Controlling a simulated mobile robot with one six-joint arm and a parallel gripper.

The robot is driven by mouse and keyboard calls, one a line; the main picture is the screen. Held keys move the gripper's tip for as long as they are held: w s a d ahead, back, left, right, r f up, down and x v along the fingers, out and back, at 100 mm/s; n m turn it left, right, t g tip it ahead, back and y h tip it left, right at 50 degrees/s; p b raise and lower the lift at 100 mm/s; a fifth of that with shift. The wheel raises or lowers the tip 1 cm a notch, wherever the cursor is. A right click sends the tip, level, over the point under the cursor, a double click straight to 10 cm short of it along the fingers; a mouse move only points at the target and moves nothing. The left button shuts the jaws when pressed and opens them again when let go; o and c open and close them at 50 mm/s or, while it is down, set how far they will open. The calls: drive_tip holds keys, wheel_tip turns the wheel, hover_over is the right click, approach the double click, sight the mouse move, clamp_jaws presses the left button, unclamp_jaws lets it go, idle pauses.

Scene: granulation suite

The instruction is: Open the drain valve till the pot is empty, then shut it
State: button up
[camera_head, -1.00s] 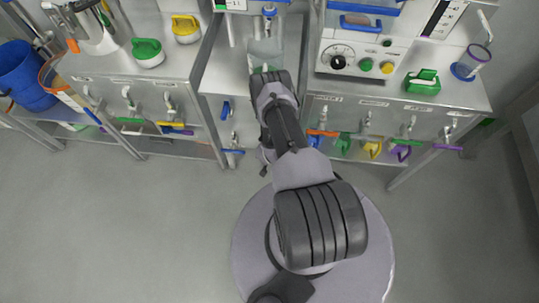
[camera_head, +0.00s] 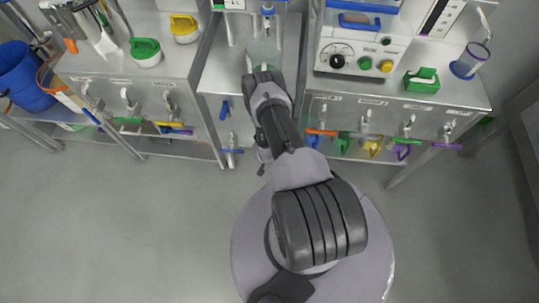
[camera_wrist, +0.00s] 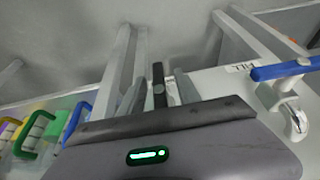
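A clear pot (camera_head: 263,50) stands on the middle bench, partly hidden behind my arm. A tap with a blue part (camera_head: 268,12) is above it.
Benches with several taps and coloured levers stand left and right. A control box with a black knob (camera_head: 337,62) is on the right bench. The floor (camera_head: 130,220) in front is clear.

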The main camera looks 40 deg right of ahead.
drive_tip(key=p+v, duration=0.8)
drive_tip(key=v, duration=0.9)
drive_tip(key=shift+r+p, duration=0.2)
drive_tip(key=shift+p, duration=0.15)
drive_tip(key=shift+s, duration=0.1)
